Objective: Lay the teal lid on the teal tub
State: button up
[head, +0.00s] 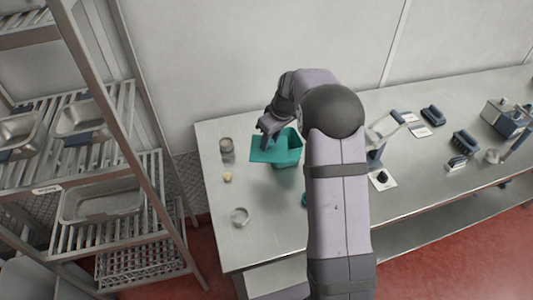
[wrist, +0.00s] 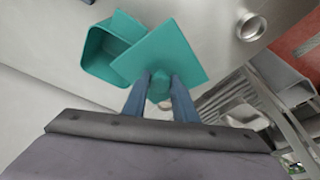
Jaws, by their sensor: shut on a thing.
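The teal tub (wrist: 95,62) stands on the metal table, its open top partly uncovered. In the head view the tub (head: 292,146) is partly behind the lid and my gripper. The flat teal lid (wrist: 172,50) is held by its knob between the fingers of my gripper (wrist: 159,86). One corner of the lid overlaps the tub's opening, and most of the lid lies off to one side. In the head view the lid (head: 262,156) sits left of the tub's opening with my gripper (head: 268,131) above it. Whether the lid touches the rim cannot be told.
A metal ring-like cup (head: 240,216) stands at the table's front left. A jar (head: 226,145) and a small pale object (head: 227,177) are left of the lid. Cards, dark brushes (head: 433,115) and a scale-like device lie to the right. A metal rack (head: 110,190) stands left of the table.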

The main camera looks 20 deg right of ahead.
jog(key=w+d+r+n+y+p, duration=0.1)
jog(key=w+d+r+n+p, duration=0.3)
jog(key=w+d+r+p, duration=0.1)
jog(key=shift+w+d+g+p, duration=0.4)
jog(key=shift+w+d, duration=0.45)
jog(key=shift+d, duration=0.55)
jog(key=shift+r, duration=0.1)
notch_tip(320, 180, down, 6)
jog(key=b, duration=0.5)
jog(key=shift+r, duration=0.15)
jog(key=shift+f, duration=0.45)
jog(key=shift+f+b, duration=0.6)
jog(key=shift+f, duration=0.3)
